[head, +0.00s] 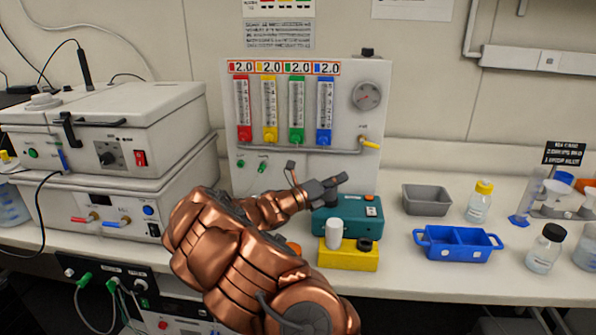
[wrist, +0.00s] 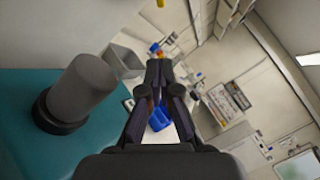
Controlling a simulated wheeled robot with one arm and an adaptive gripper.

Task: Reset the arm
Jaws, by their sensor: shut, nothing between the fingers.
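My copper-coloured arm reaches up from the bottom of the head view. My gripper (head: 342,182) is at its end, just above the teal box (head: 347,222), pointing right. In the wrist view my gripper (wrist: 159,64) has its fingers together with nothing between them. The teal box's top (wrist: 20,115) lies at the left there, with a dark grey cylindrical knob (wrist: 82,88) on it beside the fingers. I cannot tell from these views whether the gripper touches the box.
A yellow block (head: 348,261) with a white cylinder (head: 333,234) stands in front. A flowmeter panel (head: 345,120) rises behind. A blue tray (head: 457,243), grey bin (head: 427,199) and bottles (head: 480,202) stand right. White shaker units (head: 100,140) fill the left. Bare bench (head: 430,281) shows at front right.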

